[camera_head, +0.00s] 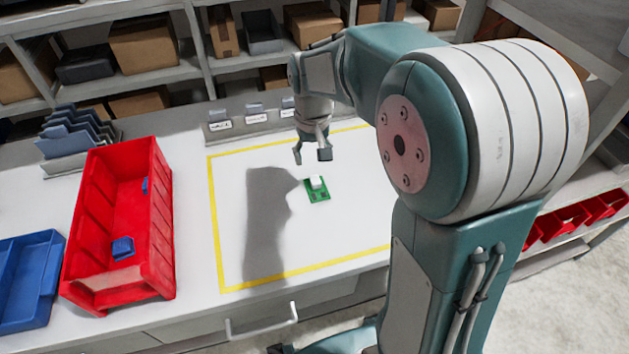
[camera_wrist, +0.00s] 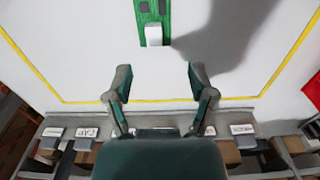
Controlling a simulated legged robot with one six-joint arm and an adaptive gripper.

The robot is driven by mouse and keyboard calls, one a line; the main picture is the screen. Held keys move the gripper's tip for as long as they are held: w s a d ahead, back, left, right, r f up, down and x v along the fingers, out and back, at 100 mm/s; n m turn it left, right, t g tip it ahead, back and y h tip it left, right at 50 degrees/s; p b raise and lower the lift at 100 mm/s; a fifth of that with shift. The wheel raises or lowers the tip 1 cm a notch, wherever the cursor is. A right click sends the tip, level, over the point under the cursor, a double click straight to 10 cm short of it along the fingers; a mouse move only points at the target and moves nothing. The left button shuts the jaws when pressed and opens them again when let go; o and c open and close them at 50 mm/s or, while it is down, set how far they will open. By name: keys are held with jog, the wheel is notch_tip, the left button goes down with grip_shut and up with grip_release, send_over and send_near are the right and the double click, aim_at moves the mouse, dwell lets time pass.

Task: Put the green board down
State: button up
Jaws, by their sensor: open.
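The green board (camera_head: 318,195) lies flat on the white table inside the yellow outline, with a white block (camera_head: 317,183) on its far end. In the wrist view the green board (camera_wrist: 153,14) is at the top edge, partly cut off, with the white block (camera_wrist: 154,35) at its near end. My gripper (camera_head: 312,158) is above the table, a little behind the board and apart from it. Its two fingers are spread wide and empty in the wrist view (camera_wrist: 159,80).
A red bin (camera_head: 165,220) with blue pieces stands left of the yellow outline (camera_head: 217,225). A blue tray (camera_head: 30,285) is at the far left. A labelled dispenser row (camera_head: 245,125) lines the table's back. Shelves with boxes (camera_head: 143,45) stand behind. The outlined area around the board is clear.

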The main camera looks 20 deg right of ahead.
aim_at(316, 182)
notch_tip(316, 182, down, 4)
jog(key=shift+r, duration=0.1)
jog(key=shift+d+f, duration=0.25)
jog(key=shift+f, duration=1.15)
jog(key=shift+d+f, duration=0.2)
jog(key=shift+f, duration=1.2)
grip_shut()
